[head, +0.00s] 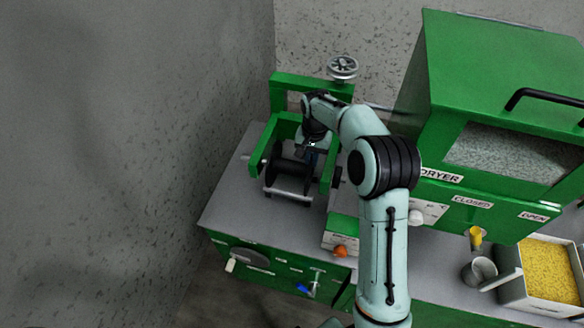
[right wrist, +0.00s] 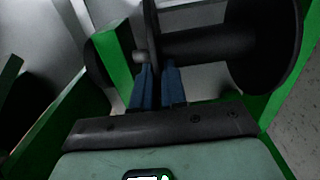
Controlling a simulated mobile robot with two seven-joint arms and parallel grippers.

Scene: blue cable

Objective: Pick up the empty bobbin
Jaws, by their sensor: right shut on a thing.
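The empty bobbin (head: 287,171) is black, with round end flanges and a bare core. In the head view it sits between the uprights of a green frame. In the right wrist view its core and large flange (right wrist: 268,45) fill the upper right. My right gripper (head: 311,150) reaches down into the frame from above. Its blue fingers (right wrist: 158,85) are close together at the edge of the bobbin's nearer flange, shut on it. The exact contact is partly hidden by the fingers and the dark image. My left gripper is not in view.
The green frame (head: 330,165) stands close on both sides of the bobbin, with a handwheel (head: 342,67) behind. A green dryer (head: 490,110) stands to the right. A box of yellow pellets (head: 510,280) and a metal cup (head: 478,271) are at the lower right. The grey bench top (head: 232,203) is clear at left.

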